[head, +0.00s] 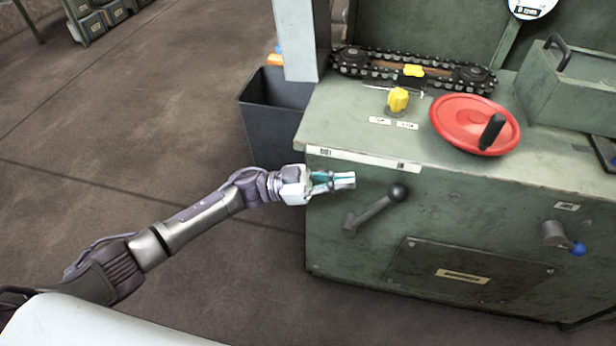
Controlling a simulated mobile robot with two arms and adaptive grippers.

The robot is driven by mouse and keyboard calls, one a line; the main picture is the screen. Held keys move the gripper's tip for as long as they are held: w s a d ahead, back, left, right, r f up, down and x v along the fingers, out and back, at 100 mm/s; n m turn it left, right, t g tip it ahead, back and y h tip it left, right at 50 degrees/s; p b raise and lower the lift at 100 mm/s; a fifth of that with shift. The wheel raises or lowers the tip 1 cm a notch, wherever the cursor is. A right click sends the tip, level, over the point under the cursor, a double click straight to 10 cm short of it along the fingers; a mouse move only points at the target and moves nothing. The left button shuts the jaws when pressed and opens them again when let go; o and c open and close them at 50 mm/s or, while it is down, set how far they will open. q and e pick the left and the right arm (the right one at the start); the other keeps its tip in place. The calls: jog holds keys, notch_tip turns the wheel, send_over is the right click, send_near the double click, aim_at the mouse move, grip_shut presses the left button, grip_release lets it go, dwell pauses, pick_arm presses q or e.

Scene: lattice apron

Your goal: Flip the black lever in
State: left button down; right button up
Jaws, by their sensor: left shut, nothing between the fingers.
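The black lever (373,212) is on the front face of the green machine cabinet (340,240). Its grey arm slants up to the right from a pivot and ends in a round black knob (397,192). My left gripper (346,180) is shut and empty. In the picture it lies up and to the left of the lever, near the cabinet's top front edge, with its fingers pointing right toward the knob. A gap shows between the fingertips and the knob. My right gripper is not in view.
A red handwheel (470,122), a yellow knob (397,99) and a chain (350,62) are on the cabinet top. A blue-knobbed lever (563,238) is at the right of the front face. A dark bin (268,120) stands behind my gripper. The floor at left is clear.

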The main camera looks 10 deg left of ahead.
pick_arm(q)
jog(key=v, duration=0.6)
jog(key=shift+a+r, duration=0.2)
